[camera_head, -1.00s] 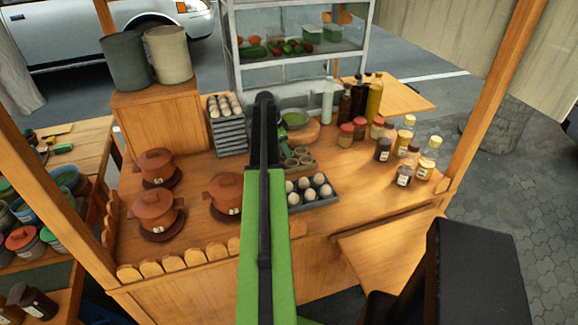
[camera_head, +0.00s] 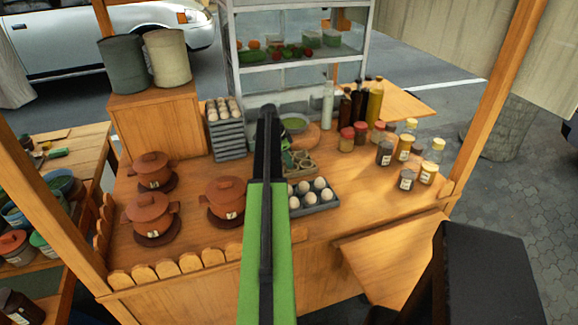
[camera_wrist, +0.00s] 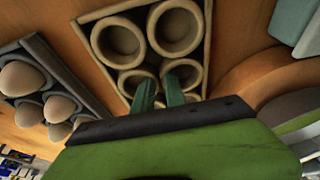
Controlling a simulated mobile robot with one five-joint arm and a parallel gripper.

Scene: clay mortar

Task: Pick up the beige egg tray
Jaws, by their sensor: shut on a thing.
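The beige egg tray (camera_wrist: 207,40), with round empty cups, fills the top middle of the wrist view. My gripper (camera_wrist: 159,90) reaches its near end, its two green fingers shut on the wall between the two nearest cups. In the head view the tray (camera_head: 309,167) shows partly, just right of my arm, behind the grey tray of white eggs. My arm hides the rest of it and most of my gripper (camera_head: 287,158) there. I cannot tell whether the tray is clear of the counter.
The grey egg tray (camera_head: 322,207) stands close in front; it is left in the wrist view (camera_wrist: 40,60). A green bowl (camera_head: 294,124) and a round wooden board (camera_head: 313,135) lie behind. Jars and bottles stand right, clay pots (camera_head: 224,195) left. The front right counter is clear.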

